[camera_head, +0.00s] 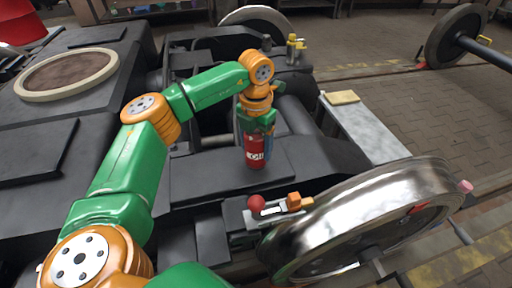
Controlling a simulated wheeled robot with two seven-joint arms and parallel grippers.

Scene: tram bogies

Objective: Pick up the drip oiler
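A red can with a white oil label, which I take as the drip oiler (254,152), stands upright on the dark flat top of the bogie frame, in the middle of the head view. My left gripper (257,128) points down right at the top of the can, and its fingers overlap the can's upper part. The can's top is hidden by the gripper. I cannot tell whether the fingers are shut on it or only around it. My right gripper is not in view.
A large shiny wheel (350,212) stands at the lower right. A small fitting with a red ball (256,204) and an orange block (295,201) sit in front of the can. A grey bench (366,132) bears a yellow pad (343,97). Small yellow-topped items (295,48) stand behind.

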